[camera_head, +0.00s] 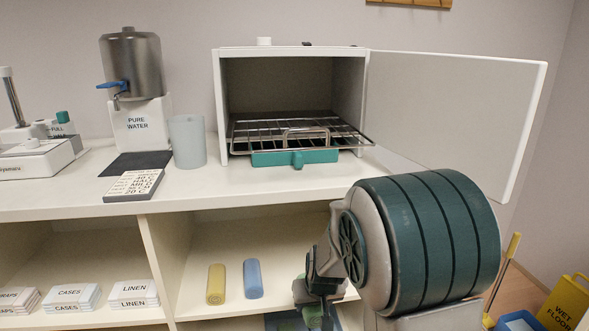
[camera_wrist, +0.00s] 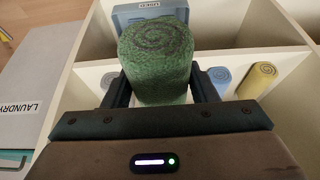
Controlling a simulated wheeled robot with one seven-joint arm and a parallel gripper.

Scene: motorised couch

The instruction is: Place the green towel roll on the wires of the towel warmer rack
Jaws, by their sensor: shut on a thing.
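The green towel roll (camera_wrist: 156,62) is in my gripper (camera_wrist: 160,85), with a finger on each side of it and its spiral end showing in the wrist view. In the head view my gripper (camera_head: 316,296) is low, in front of the lower shelf, and only a little of the green roll (camera_head: 313,316) shows at the bottom edge. The towel warmer (camera_head: 221,105) is a white box on the counter with its door (camera_head: 455,115) swung open to the right. Its wire rack (camera_head: 262,132) sticks out of the opening, above a teal front piece (camera_head: 270,159). No towel shows on the wires.
A yellow roll (camera_head: 216,285) and a blue roll (camera_head: 253,279) lie on the shelf below the counter (camera_head: 230,183). A frosted cup (camera_head: 187,142) and a water dispenser (camera_head: 131,65) stand left of the warmer. The counter edge lies between my gripper and the rack.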

